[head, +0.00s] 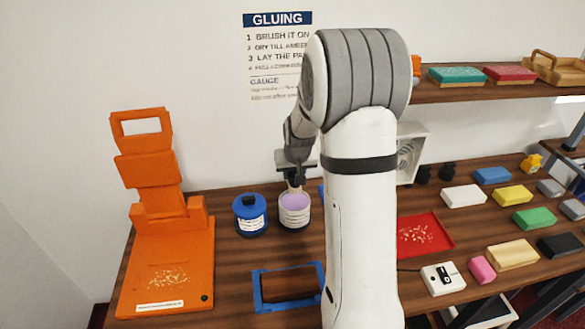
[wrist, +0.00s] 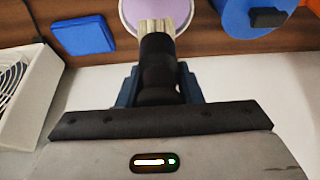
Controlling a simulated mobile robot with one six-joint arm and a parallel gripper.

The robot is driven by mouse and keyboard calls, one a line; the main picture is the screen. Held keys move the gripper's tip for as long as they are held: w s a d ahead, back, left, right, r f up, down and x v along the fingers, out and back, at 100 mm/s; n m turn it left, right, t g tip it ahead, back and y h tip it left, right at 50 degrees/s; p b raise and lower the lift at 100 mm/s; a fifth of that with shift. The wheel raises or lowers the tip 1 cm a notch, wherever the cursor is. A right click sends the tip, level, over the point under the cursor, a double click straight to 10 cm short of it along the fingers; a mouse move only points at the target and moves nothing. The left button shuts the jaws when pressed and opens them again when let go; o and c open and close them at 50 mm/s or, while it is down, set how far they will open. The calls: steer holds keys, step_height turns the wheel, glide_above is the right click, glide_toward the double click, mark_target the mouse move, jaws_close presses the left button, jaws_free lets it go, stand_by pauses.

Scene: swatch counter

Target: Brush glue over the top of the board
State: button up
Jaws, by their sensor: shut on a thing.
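My gripper (head: 294,180) is shut on a brush, hanging over an open glue pot (head: 294,222) with lilac contents. In the wrist view the brush (wrist: 158,70) has a black handle held between the jaws and pale bristles pointing at the lilac glue (wrist: 130,12). I cannot tell whether the bristles touch the glue. A blue frame (head: 257,292) lies on the counter in front of the pot, with bare wood showing inside it. I cannot tell which thing is the board; several coloured blocks, such as a white one (head: 463,196), lie to the right.
A blue-lidded jar (head: 249,213) stands left of the pot. An orange stand (head: 165,262) fills the counter's left end. A red tray (head: 436,222) with pale bits and a white box with a switch (head: 443,278) lie to the right. A fan (wrist: 22,85) shows at left in the wrist view.

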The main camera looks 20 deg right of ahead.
mark_target(294, 187)
steer(key=shift+f+b, duration=1.5)
steer(key=shift+f, duration=1.4)
steer(key=shift+s+f+b, duration=0.15)
steer(key=shift+f+b, duration=0.45)
steer(key=shift+b, duration=0.1)
stand_by(0.3)
steer(key=shift+r+p, duration=1.8)
steer(key=shift+r, duration=1.8)
steer(key=shift+f, duration=0.1)
